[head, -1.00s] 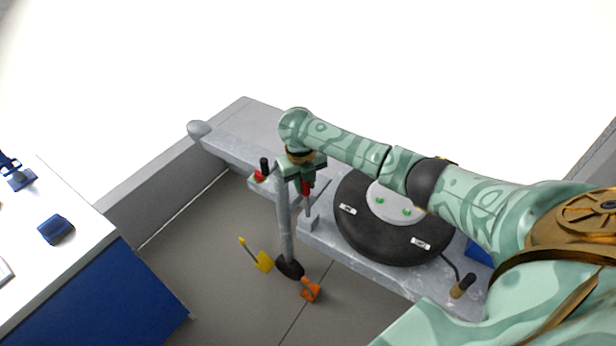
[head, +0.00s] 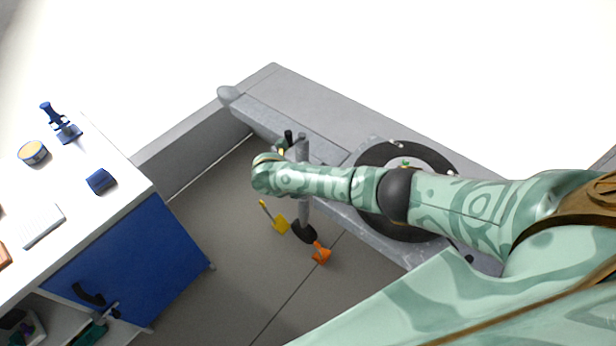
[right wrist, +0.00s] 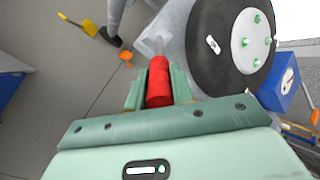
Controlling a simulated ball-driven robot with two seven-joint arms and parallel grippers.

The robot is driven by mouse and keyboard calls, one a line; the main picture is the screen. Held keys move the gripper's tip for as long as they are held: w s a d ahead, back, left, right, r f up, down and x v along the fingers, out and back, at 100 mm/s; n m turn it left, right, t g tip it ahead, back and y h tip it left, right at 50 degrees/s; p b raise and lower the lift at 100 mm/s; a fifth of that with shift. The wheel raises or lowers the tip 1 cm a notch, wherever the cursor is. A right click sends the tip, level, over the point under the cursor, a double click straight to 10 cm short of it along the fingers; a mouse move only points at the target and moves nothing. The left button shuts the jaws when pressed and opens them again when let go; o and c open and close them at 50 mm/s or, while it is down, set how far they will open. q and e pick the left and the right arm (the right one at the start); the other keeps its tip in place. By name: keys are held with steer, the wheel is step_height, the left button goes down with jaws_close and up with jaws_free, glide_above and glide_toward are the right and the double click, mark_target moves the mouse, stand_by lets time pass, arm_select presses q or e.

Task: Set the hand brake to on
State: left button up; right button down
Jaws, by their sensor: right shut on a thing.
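The hand brake's red grip (right wrist: 159,85) is in the right wrist view, with its pale metal lever (right wrist: 154,46) running away from it. My right gripper (right wrist: 158,78) is shut on the red grip, one green finger on each side. In the head view my right forearm and wrist cover the gripper and the brake lever, so the lever's angle is hard to tell there. The grey trailer drawbar (head: 290,122) runs beneath the arm. My left gripper is not in view.
A black wheel (head: 437,160) lies on the trailer, partly behind my arm. A grey post (head: 304,208) stands near a yellow tool (head: 280,223) and an orange item (head: 321,253) on the floor. A blue workbench (head: 140,250) stands left; open floor lies between.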

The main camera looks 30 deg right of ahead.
steer(key=shift+s+a+f, duration=0.1)
steer(key=c, duration=1.2)
jaws_free()
steer(key=shift+a+r+p, duration=0.15)
steer(key=shift+r+p, duration=0.15)
steer(key=shift+r, duration=0.1)
steer(key=p+v, duration=0.7)
steer(key=v, duration=0.8)
steer(key=shift+a+p, duration=0.2)
steer(key=shift+p, duration=0.2)
steer(key=shift+r, duration=0.15)
